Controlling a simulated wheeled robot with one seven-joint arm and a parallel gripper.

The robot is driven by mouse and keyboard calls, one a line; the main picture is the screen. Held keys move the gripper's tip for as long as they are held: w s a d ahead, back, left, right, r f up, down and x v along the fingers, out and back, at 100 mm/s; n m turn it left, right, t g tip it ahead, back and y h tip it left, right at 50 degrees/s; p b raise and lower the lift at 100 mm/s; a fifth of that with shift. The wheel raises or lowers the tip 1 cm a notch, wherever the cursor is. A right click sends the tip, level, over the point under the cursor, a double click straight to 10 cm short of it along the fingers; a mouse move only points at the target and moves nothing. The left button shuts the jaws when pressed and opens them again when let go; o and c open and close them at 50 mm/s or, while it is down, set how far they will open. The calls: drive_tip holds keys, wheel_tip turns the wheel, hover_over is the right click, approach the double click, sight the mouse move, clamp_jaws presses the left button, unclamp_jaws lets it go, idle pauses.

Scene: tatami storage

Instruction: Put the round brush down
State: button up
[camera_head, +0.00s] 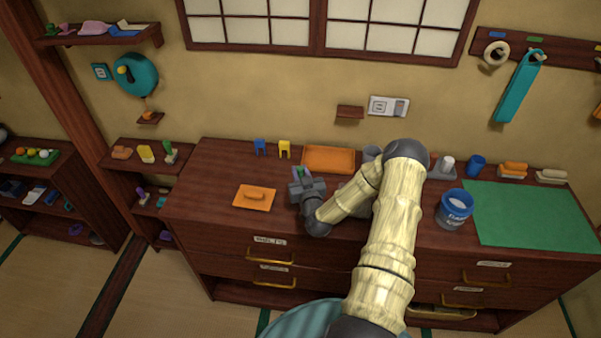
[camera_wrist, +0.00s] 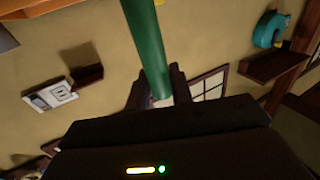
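My gripper (camera_head: 303,180) is above the left part of the dark wooden cabinet top (camera_head: 222,160), between an orange flat piece and an orange tray. In the wrist view, its two dark fingers (camera_wrist: 158,90) are shut on a green rod, which I take to be the handle of the round brush (camera_wrist: 148,45). The rod runs out of the top of that view, so the brush's far end is hidden. In the head view only a small bit of green shows at the fingers. I cannot tell whether the brush touches the cabinet top.
The orange piece with a handle (camera_head: 254,197) lies to the left. The orange tray (camera_head: 328,159) is behind, beside yellow (camera_head: 285,149) and blue (camera_head: 260,147) stands. A blue bucket (camera_head: 454,209) and a green mat (camera_head: 530,217) are to the right. The mat is bare.

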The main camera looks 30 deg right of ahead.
drive_tip(key=o, duration=0.3)
drive_tip(key=shift+o, duration=0.2)
drive_tip(key=shift+r, duration=0.15)
drive_tip(key=shift+s+a, duration=0.1)
drive_tip(key=shift+s, duration=0.3)
drive_tip(key=b+v, duration=0.3)
drive_tip(key=v, duration=0.8)
